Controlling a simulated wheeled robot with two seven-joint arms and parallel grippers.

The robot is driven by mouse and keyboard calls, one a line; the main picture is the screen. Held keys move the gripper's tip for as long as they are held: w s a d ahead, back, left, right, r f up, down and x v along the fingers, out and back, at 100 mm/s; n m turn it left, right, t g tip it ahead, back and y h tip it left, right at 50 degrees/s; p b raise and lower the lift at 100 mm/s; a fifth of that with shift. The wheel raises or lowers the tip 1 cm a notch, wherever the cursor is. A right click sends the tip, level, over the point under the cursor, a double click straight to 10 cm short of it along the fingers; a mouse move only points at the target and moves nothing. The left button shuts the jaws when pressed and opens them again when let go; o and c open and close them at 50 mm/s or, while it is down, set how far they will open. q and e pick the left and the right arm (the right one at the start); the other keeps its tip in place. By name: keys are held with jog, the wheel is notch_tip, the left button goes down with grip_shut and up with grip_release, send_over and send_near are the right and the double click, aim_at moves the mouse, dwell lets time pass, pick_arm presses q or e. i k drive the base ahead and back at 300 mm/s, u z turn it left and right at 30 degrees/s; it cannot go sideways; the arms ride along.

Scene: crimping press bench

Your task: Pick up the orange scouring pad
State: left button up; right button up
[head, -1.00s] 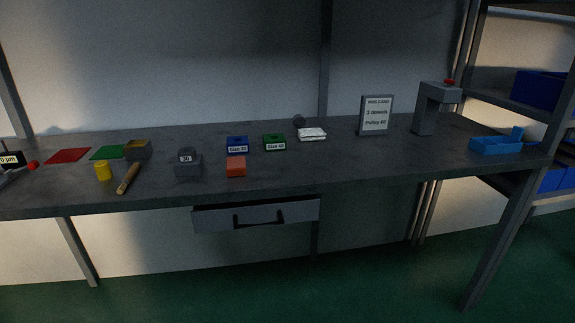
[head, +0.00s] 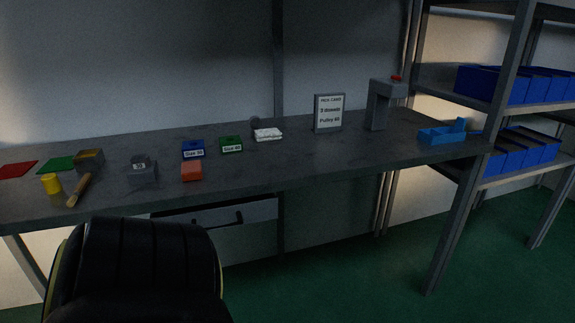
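The orange scouring pad (head: 191,171) is a small orange block lying on the grey bench (head: 300,168) near its front edge. It sits in front of the blue "Size" block and to the right of a grey block. Nothing covers it. A large black rounded part, which looks like a link of my own arm, fills the lower left of the head view below the bench edge. Neither gripper shows in the head view.
Near the pad are a blue block (head: 193,150), a green block (head: 230,145) and a grey block (head: 142,173). A yellow cylinder (head: 51,184) and wooden-handled tool (head: 79,190) lie left. A drawer (head: 222,217) stands slightly open below.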

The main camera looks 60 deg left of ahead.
aim_at(190, 171)
jog(key=z, duration=1)
jog(key=k, duration=2.05)
jog(key=u, duration=1.55)
